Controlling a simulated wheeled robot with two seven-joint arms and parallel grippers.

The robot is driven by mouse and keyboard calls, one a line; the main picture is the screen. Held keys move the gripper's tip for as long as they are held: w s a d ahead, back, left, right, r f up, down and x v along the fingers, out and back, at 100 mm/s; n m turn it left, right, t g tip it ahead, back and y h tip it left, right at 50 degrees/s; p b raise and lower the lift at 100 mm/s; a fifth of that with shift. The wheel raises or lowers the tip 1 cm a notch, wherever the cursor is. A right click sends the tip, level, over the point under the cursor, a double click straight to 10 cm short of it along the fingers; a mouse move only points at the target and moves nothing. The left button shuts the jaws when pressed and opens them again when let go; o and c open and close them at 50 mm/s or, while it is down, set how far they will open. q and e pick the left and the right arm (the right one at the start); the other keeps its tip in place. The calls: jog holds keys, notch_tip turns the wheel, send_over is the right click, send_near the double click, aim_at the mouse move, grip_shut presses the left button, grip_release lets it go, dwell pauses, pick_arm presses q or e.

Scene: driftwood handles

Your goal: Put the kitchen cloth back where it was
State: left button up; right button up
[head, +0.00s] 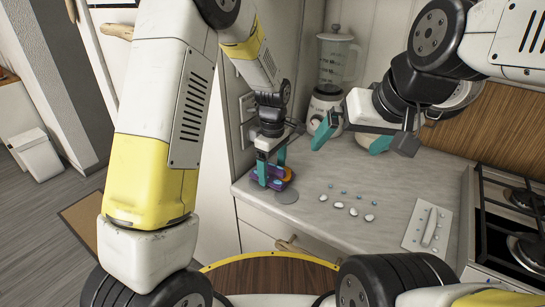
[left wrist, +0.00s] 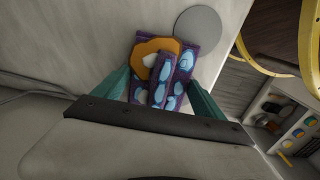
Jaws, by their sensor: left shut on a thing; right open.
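The kitchen cloth (head: 277,183) is a folded purple bundle with pale blue ovals and an orange patch, near the left front corner of the counter. My left gripper (head: 270,168) points down over it and is shut on it. In the left wrist view the cloth (left wrist: 165,78) lies between the teal fingers of my left gripper (left wrist: 160,95); the dark bar of the gripper hides its near edge. The cloth appears at or very near the counter surface; I cannot tell if it touches. My right gripper (head: 352,138) is open and empty above the counter's back part.
A flat grey disc (head: 287,197) lies beside the cloth at the counter's front edge. Several small pale and blue pebbles (head: 353,211) lie mid-counter (head: 390,185).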

aim_at(272, 165)
pick_arm(q)
jog(key=shift+f, duration=0.3)
jog(key=o, duration=1.1)
notch_tip(272, 165, up, 13)
jog(key=s+a+r+m+t+h, duration=0.2)
jog(key=s+a+r+m, duration=0.3)
jog(key=s+a+r, duration=0.4)
jog(key=s+a+m+t, duration=0.1)
jog(key=s+m, duration=0.1)
jog(key=s, duration=0.2)
jog(key=s+a+r+m+t, duration=0.1)
jog(key=s+a+m, duration=0.1)
jog(key=s, duration=0.2)
jog(key=s+a+m+t, duration=0.2)
jog(key=s, duration=0.2)
jog(key=shift+s+a+r+m, duration=0.1)
jog(key=shift+s+r+m, duration=0.05)
jog(key=shift+r+m, duration=0.2)
